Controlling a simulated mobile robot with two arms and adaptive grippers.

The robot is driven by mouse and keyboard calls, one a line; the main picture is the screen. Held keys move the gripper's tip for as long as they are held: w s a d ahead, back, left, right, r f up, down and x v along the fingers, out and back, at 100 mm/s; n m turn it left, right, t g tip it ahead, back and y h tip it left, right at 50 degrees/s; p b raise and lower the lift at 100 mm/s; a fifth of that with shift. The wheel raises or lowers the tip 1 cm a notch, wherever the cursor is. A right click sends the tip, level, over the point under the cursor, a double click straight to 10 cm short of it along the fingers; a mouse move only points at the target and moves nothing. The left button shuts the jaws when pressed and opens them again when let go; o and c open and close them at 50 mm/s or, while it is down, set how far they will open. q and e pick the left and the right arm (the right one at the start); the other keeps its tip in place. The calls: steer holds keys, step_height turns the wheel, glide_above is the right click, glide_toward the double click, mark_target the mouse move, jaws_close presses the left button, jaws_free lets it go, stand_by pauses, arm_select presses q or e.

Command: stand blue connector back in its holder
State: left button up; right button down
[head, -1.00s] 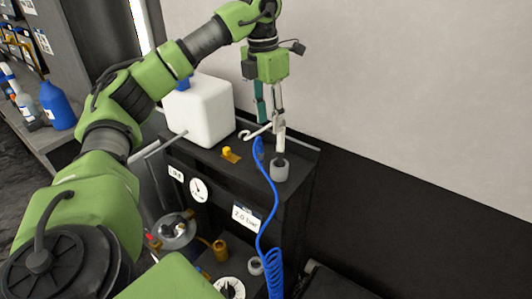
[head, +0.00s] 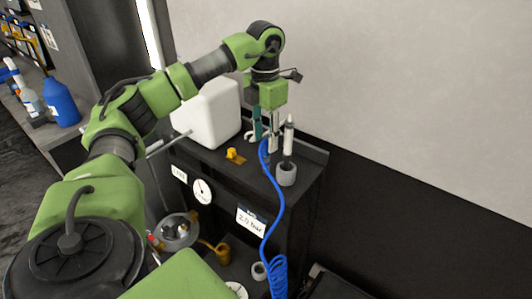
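The blue connector is the upper end (head: 264,151) of a blue hose on top of the dark cabinet. Its shape is small and partly hidden by my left gripper (head: 266,142). That gripper points down right at it, with a teal finger and a grey finger apart. I cannot tell whether either finger touches the connector. A grey round cup (head: 287,174) stands just to the right. I cannot tell which part is the connector's holder. My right gripper is not in view.
A white canister (head: 208,112) stands left of the gripper on the cabinet (head: 296,203). A small yellow fitting (head: 235,157) is near the front edge. The coiled hose (head: 277,272) hangs down the front. A blue bottle (head: 60,102) is far left.

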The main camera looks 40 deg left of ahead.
mark_target(266, 143)
arm_select(q)
step_height(266, 143, down, 4)
steer(key=shift+w+a+f+p, duration=0.1)
steer(key=shift+w+f+p, duration=0.05)
steer(key=shift+p, duration=0.45)
jaws_close()
